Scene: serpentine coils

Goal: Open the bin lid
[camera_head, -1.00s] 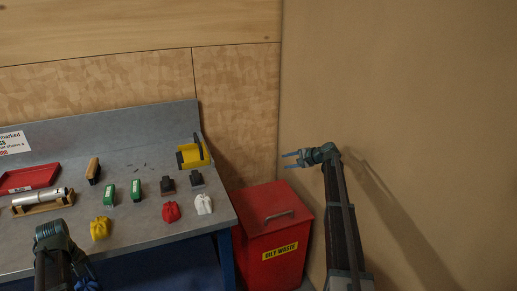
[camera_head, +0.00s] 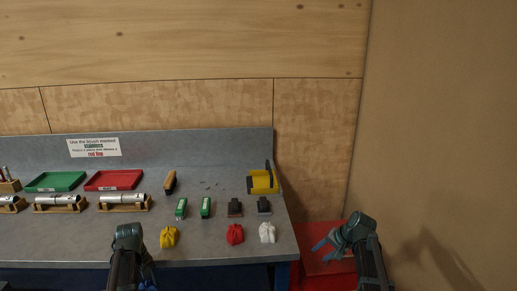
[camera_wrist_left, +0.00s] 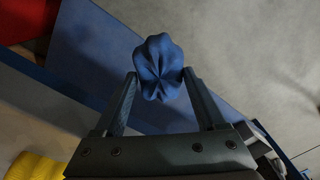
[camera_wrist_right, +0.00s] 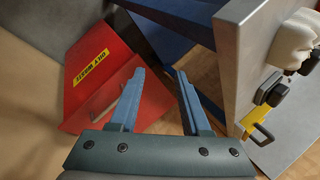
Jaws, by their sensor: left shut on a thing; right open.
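The red oily-waste bin (camera_head: 312,263) stands on the floor at the right end of the bench, with its lid down. In the right wrist view the bin (camera_wrist_right: 85,75) shows its yellow label, and part of its lid is hidden behind my fingers. My right gripper (camera_head: 322,250) is open and empty, in front of the bin in the head view. My left gripper (camera_wrist_left: 158,80) is shut on a blue crumpled cloth (camera_wrist_left: 158,66). In the head view my left arm is at the bench's front edge.
The grey bench (camera_head: 205,235) holds a yellow holder (camera_head: 262,182), green and dark blocks, and yellow, red and white cloths (camera_head: 267,233). A red tray (camera_head: 114,180) and a green tray (camera_head: 55,181) lie further left. A tan wall stands close on the right.

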